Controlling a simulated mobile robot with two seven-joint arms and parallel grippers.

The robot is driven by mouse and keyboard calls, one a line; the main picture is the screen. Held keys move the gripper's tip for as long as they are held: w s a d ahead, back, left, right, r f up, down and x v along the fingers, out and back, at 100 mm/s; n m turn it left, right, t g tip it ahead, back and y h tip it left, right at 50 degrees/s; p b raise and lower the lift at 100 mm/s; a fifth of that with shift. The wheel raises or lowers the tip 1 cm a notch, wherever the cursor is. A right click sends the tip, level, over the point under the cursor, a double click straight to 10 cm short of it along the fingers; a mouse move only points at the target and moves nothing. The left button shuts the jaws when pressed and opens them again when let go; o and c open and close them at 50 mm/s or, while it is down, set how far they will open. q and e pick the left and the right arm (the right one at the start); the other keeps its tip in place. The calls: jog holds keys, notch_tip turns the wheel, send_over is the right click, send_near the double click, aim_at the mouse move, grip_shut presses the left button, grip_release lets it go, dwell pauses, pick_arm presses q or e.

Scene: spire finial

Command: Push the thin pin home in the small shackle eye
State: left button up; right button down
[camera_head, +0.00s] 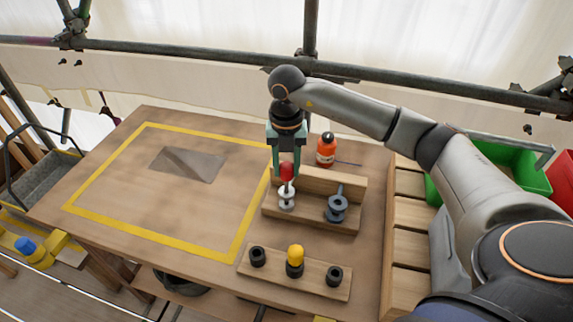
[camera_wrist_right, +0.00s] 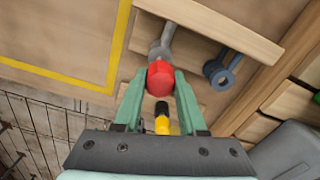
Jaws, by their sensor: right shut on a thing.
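My right gripper (camera_head: 286,177) is shut on the red head (camera_head: 287,170) of the thin pin, pointing down over the wooden stand. In the right wrist view the red head (camera_wrist_right: 160,78) sits between the green fingertips. A light grey metal fitting, seemingly the small shackle eye (camera_head: 287,198), stands directly below the red head; it also shows in the right wrist view (camera_wrist_right: 163,43). The pin's shank is mostly hidden, so I cannot tell how deep it sits in the eye. A larger dark grey shackle eye (camera_head: 337,208) stands to the right on the stand. My left gripper is not in view.
A front board (camera_head: 315,281) holds black sockets and a yellow-headed pin (camera_head: 295,255). An orange bottle (camera_head: 326,148) stands behind the stand (camera_head: 348,188). A yellow-taped area (camera_head: 150,224) with a grey plate (camera_head: 187,163) lies left. A green bin (camera_head: 515,168) is at right.

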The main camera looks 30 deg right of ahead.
aim_at(287, 182)
jog(key=shift+f+b, duration=1.8)
jog(key=shift+f, duration=1)
jog(key=shift+c, duration=2)
grip_release()
jog(key=shift+r, duration=0.1)
notch_tip(287, 182, up, 12)
jog(key=shift+r, duration=0.25)
